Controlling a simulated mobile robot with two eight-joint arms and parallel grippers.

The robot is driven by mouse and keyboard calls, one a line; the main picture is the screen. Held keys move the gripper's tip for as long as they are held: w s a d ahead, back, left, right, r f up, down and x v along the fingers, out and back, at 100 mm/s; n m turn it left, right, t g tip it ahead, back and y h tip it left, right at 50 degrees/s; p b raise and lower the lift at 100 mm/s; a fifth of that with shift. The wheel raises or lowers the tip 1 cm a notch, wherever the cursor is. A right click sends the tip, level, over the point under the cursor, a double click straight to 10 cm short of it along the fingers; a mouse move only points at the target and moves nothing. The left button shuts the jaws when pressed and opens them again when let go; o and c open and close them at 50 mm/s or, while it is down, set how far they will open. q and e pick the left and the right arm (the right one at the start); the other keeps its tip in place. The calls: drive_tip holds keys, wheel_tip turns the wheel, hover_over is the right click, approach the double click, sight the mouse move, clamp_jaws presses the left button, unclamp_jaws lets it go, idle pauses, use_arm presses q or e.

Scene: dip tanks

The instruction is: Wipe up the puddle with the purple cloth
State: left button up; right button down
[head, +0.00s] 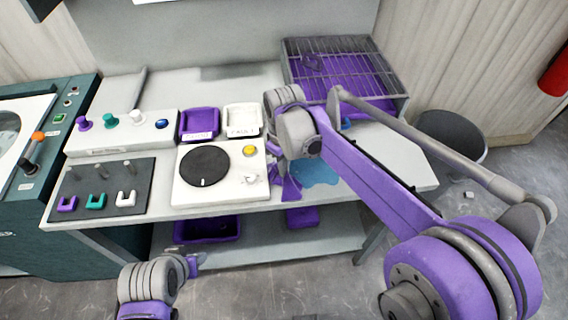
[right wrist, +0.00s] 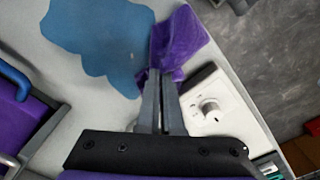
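The blue puddle (head: 318,173) lies on the right part of the bench top, partly hidden by my right arm. In the right wrist view the puddle (right wrist: 95,40) is a large, irregular flat patch. The purple cloth (right wrist: 182,42) is crumpled at the tips of my right gripper (right wrist: 160,78), whose fingers are closed on it. The cloth is at the puddle's edge, and in the head view it (head: 290,188) shows near the bench's front edge. My left gripper (head: 195,263) is low in front of the bench, away from the cloth; its fingers are too small to read.
A white unit with a black disc (head: 205,166) stands just left of the cloth. A wire-topped purple basin (head: 345,75) is behind the puddle. Purple (head: 199,122) and white (head: 242,120) trays sit at the back. A grey bin (head: 450,135) stands right of the bench.

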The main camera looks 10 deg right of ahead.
drive_tip(key=c, duration=1.3)
unclamp_jaws()
drive_tip(key=shift+w, duration=0.1)
drive_tip(key=o, duration=1.3)
drive_tip(key=shift+f, duration=0.1)
drive_tip(key=shift+f+b, duration=0.7)
drive_tip(key=shift+f, duration=0.35)
clamp_jaws()
